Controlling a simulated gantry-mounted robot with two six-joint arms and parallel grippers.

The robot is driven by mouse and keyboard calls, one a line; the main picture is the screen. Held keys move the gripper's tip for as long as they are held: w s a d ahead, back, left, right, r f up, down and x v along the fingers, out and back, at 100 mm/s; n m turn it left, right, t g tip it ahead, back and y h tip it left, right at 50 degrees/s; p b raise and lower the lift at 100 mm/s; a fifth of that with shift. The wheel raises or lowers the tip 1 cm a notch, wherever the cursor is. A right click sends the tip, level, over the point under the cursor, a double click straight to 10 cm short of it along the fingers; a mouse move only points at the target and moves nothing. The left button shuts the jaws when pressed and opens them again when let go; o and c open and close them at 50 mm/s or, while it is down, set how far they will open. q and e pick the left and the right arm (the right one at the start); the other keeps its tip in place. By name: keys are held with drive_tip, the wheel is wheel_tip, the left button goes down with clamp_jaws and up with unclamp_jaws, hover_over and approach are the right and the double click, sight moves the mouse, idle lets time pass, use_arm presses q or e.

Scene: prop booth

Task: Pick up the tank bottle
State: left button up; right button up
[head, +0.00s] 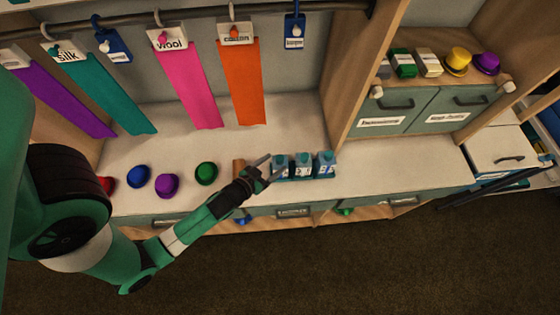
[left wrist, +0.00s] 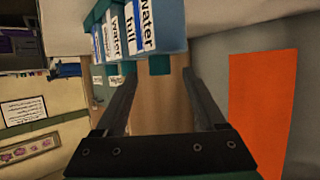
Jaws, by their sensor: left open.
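Three teal-blue bottles with white labels stand in a row on the white counter: a left one (head: 280,167), a middle one (head: 302,167) and a right one (head: 325,166). I cannot tell which is the tank bottle. My left gripper (head: 265,174) is open and empty, close beside the left bottle. In the left wrist view the nearest bottle (left wrist: 168,22), labelled "water full", is just beyond the open fingers (left wrist: 163,90). Other bottles are partly hidden behind it. My right gripper is not in view.
Red, blue, purple and green hats (head: 206,173) lie left of my gripper on the counter (head: 385,172). Coloured cloth strips (head: 243,85) hang behind from a rail. A wooden partition (head: 365,70) rises right of the bottles. The counter further right is clear.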

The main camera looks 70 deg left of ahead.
use_arm(q)
drive_tip(key=shift+x, duration=0.95)
clamp_jaws()
idle(0.6)
